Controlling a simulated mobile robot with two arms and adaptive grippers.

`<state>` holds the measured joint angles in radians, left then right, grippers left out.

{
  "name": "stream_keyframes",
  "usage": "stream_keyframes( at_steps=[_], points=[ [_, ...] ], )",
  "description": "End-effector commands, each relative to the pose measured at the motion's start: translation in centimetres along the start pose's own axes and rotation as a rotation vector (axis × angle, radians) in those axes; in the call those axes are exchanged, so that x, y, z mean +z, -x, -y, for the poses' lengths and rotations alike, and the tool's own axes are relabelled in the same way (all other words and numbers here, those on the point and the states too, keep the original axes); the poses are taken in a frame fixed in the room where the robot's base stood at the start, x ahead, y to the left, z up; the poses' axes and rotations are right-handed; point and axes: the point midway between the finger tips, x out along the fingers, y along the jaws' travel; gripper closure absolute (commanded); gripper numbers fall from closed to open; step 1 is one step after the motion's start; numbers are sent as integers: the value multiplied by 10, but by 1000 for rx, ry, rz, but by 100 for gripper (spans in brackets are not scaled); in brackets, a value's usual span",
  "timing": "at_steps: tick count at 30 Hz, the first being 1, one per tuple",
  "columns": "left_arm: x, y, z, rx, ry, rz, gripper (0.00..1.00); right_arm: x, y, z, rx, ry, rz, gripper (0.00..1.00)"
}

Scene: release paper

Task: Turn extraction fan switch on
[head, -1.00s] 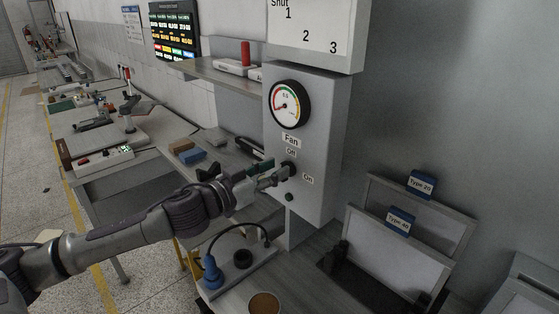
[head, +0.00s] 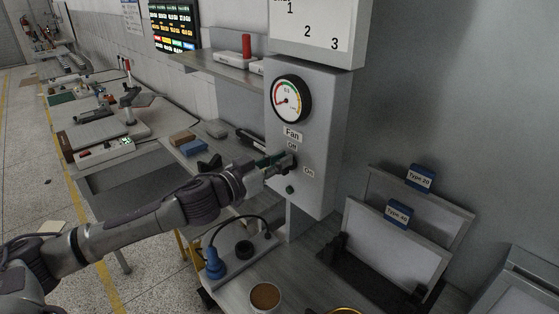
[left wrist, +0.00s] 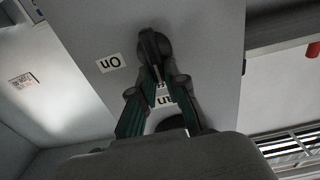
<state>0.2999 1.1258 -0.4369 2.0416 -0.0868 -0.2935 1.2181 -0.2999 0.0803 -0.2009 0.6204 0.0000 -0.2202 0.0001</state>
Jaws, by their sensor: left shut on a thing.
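The grey fan control box (head: 317,130) is on the wall side, with labels reading Fan, Off and On. The dark rotary fan switch (left wrist: 150,44) sits between the Off and On labels; in the head view my fingers mostly hide it. My left gripper (head: 287,163) reaches the box face from the left and is shut on the switch handle. In the left wrist view the gripper (left wrist: 157,78) has its green-sided fingers closing around the handle, with the On label (left wrist: 109,64) beside it, upside down. My right gripper is not in view.
A round gauge (head: 291,98) sits above the switch, and a small dark round part (head: 290,189) below it. Type 20 and Type 40 framed panels (head: 397,245) stand at the right. A blue plug (head: 214,263) and a round brown-topped container (head: 265,297) are below on the bench.

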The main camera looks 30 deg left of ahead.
Motion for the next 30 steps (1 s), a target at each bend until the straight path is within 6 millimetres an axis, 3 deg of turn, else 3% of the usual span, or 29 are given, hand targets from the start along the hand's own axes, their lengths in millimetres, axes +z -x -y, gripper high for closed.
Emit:
stream_keyframes(
  at_steps=[14,30],
  points=[
    [0,0,-2,-1,-145,0,100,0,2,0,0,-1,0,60],
    [4,0,-11,-3,-641,1,100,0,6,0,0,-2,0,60]
  ],
)
